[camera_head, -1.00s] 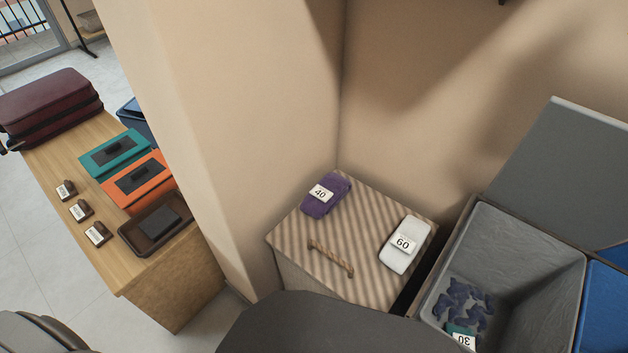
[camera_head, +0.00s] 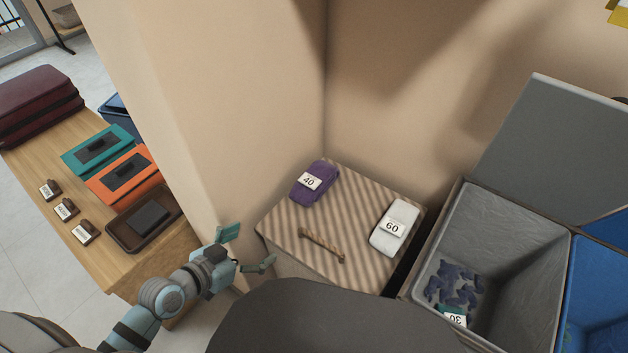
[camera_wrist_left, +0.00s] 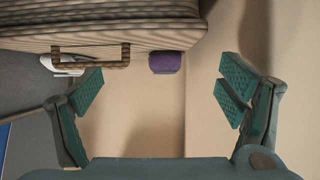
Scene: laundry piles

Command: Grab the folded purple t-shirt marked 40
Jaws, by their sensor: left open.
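The folded purple t-shirt (camera_head: 315,184) with a white tag reading 40 lies at the back left of a striped wooden lid (camera_head: 290,220). It also shows in the left wrist view (camera_wrist_left: 165,62), small, beyond the lid's edge. My left gripper (camera_head: 248,250) is open and empty, left of the striped lid and apart from the shirt. In the left wrist view its two green fingers (camera_wrist_left: 165,90) stand wide apart with nothing between them. My right gripper is not in view.
A folded white item tagged 60 (camera_head: 394,228) lies at the lid's right side. A grey bin (camera_head: 510,215) stands to the right. A wooden table (camera_head: 60,235) with a brown tray (camera_head: 140,243) is at left. Walls stand close behind the lid.

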